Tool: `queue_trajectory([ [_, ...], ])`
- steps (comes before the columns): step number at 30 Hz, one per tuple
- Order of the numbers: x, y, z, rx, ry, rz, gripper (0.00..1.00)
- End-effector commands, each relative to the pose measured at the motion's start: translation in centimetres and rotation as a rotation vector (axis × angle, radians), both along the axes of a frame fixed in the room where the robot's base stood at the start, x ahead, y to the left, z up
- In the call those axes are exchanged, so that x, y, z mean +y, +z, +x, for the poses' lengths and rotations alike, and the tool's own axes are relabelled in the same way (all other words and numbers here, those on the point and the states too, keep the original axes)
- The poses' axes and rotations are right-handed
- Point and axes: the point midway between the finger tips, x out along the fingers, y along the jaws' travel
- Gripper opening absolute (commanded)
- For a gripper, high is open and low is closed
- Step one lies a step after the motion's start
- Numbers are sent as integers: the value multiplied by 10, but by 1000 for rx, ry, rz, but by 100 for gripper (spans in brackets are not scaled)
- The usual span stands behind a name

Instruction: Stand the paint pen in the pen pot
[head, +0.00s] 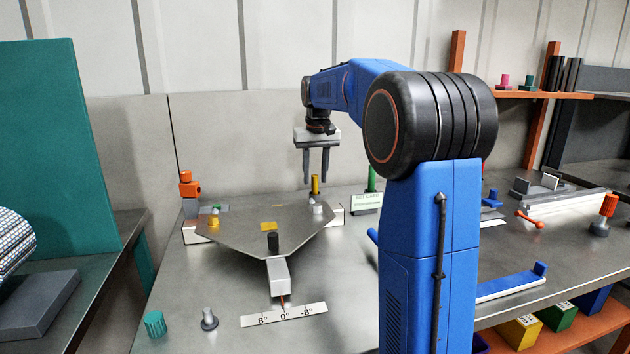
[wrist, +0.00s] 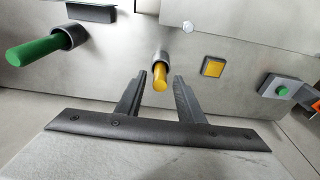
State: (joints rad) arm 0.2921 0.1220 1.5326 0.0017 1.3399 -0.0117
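A slim yellow rod (head: 315,189) stands upright there, perhaps the paint pen. In the wrist view the yellow rod (wrist: 160,77) rises from a grey round collar (wrist: 161,58) and shows between the fingertips (wrist: 159,80), with a gap on each side. A thicker green rod (wrist: 33,50) stands in another grey collar (wrist: 68,37); it also shows right of my gripper in the head view (head: 372,179). No label tells me which collar is the pen pot.
A small light grey knob (head: 317,208) is near the yellow rod. A white card (head: 367,203) stands by the green rod. A teal ribbed knob (head: 154,323) is at front left.

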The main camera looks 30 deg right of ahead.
Motion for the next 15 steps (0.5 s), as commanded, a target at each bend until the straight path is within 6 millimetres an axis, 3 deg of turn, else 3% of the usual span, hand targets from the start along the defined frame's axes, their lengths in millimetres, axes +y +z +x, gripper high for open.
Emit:
queue_trajectory([
  [9,2,62,-8,-3,0,-1,34],
  [15,3,89,-12,-1,0,0,34],
])
